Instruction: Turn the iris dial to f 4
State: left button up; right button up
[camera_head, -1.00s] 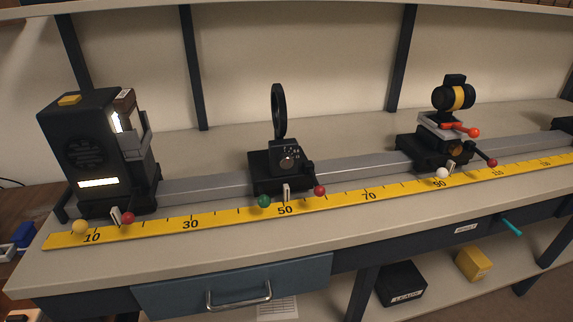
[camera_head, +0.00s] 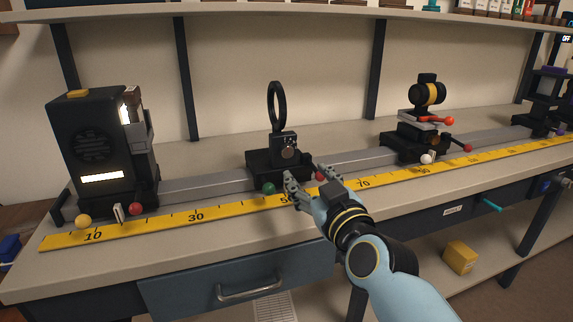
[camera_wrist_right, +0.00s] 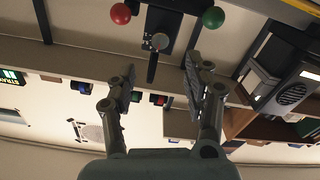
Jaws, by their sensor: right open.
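The iris stand is a black carriage (camera_head: 262,165) on the rail, with a thin black ring (camera_head: 277,105) upright on it. Its iris dial (camera_head: 289,152) is a small grey knob on the front block; the marks around it are too small to read. The dial also shows in the right wrist view (camera_wrist_right: 160,41), beyond the fingertips. My right gripper (camera_head: 291,186) is in front of and a little below the dial, apart from it. In the right wrist view the gripper (camera_wrist_right: 162,72) is open with nothing between its fingers. My left gripper is not in view.
A green ball (camera_head: 268,188) and a red ball (camera_head: 320,176) flank the carriage base near my fingers. A yellow scale (camera_head: 195,217) runs along the front. A black lamp box (camera_head: 85,150) stands left; another stand with an orange lever (camera_head: 435,119) stands right.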

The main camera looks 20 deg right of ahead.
aim_at(288, 153)
jog(key=w, duration=1)
jog(key=shift+w+a+r+p, duration=0.15)
jog(key=shift+w+a+p, duration=0.1)
jog(key=shift+p, duration=0.15)
jog(key=shift+c, duration=0.2)
grip_shut()
jog(key=shift+m, duration=2.8)
